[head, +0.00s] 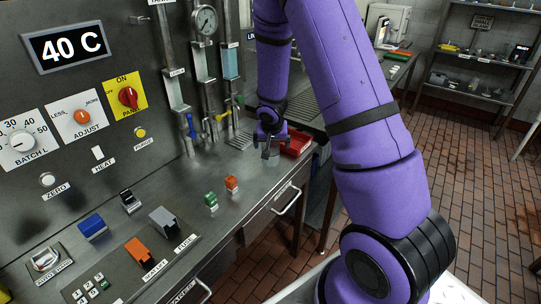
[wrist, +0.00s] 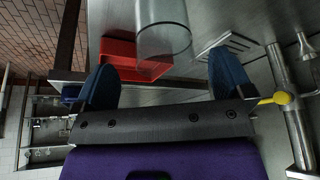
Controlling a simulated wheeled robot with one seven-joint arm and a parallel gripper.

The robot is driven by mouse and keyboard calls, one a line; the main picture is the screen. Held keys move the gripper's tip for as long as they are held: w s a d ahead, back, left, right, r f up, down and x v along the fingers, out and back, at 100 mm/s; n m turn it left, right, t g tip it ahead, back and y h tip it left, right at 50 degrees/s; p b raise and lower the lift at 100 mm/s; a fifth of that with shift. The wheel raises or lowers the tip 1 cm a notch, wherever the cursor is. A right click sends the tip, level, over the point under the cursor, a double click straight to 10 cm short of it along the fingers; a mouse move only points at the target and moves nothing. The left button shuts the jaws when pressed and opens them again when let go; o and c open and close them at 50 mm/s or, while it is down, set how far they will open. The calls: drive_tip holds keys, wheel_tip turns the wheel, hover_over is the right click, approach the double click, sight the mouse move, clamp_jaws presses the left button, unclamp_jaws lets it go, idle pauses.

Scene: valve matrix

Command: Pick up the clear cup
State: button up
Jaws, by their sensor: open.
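The clear cup (wrist: 163,30) is a transparent cylinder at the top middle of the wrist view, partly cut off by the picture's edge. In the head view it shows faintly (head: 270,154) just below my gripper (head: 270,138), on the steel counter. In the wrist view my gripper (wrist: 161,62) is open, with one blue finger on each side of the cup's line. The cup lies beyond the fingertips, and I see no contact. The gap between the fingers looks wider than the cup.
A red tray (head: 298,143) sits close beside the cup on the counter (head: 215,165). Vertical pipes with a yellow-handled valve (wrist: 281,98) stand on the other side. A slotted grate (wrist: 228,44) lies near the cup. Orange and green blocks stand nearer on the counter.

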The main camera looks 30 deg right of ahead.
drive_tip(key=shift+w+x, duration=0.15)
drive_tip(key=shift+x, duration=1.1)
drive_tip(key=shift+w+x, duration=0.15)
drive_tip(key=shift+x, duration=1.15)
drive_tip(key=shift+r, duration=0.1)
drive_tip(key=shift+c, duration=0.3)
drive_tip(key=c, duration=0.9)
